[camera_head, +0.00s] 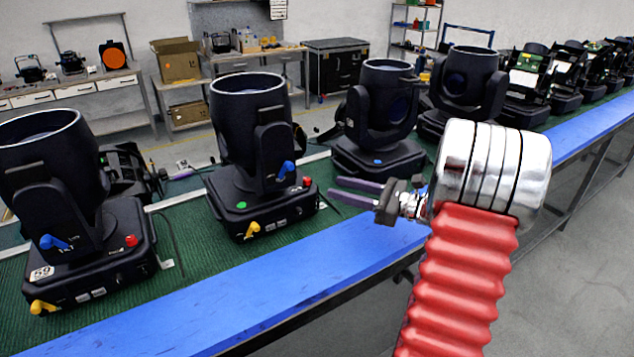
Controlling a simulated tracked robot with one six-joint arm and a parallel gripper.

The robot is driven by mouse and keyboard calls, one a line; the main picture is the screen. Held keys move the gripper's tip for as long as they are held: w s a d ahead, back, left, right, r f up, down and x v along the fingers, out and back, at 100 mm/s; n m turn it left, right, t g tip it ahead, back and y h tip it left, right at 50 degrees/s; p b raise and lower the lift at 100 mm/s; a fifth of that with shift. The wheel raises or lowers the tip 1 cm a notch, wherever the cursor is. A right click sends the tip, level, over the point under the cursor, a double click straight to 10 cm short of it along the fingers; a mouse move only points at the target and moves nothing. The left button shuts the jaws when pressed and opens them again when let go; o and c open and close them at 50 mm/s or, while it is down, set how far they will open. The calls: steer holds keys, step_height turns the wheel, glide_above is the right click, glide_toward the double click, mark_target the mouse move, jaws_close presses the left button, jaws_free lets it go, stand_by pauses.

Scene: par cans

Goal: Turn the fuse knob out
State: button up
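Black moving-head lights stand on the green bench top. The nearest to my gripper is the middle light (249,130), which has a small red knob (306,181), a blue lever (286,169) and a yellow lever (252,230). The left light (50,165) carries a similar red knob (130,241), blue lever (55,242) and yellow lever (43,307). I cannot tell for sure which part is the fuse knob. My gripper (334,187) is open and empty, its two dark fingers apart and pointing left towards the middle light's red knob, without touching it.
A blue bench edge (240,297) runs along the front. Another light (380,120) stands just behind my gripper, with several more to the right. Cables lie on the green surface (185,260). Back tables hold boxes (176,61) and tools.

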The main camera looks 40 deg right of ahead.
mark_target(310, 180)
steer(key=x, duration=0.7)
steer(key=shift+w+a, duration=0.2)
steer(key=shift+w, duration=0.1)
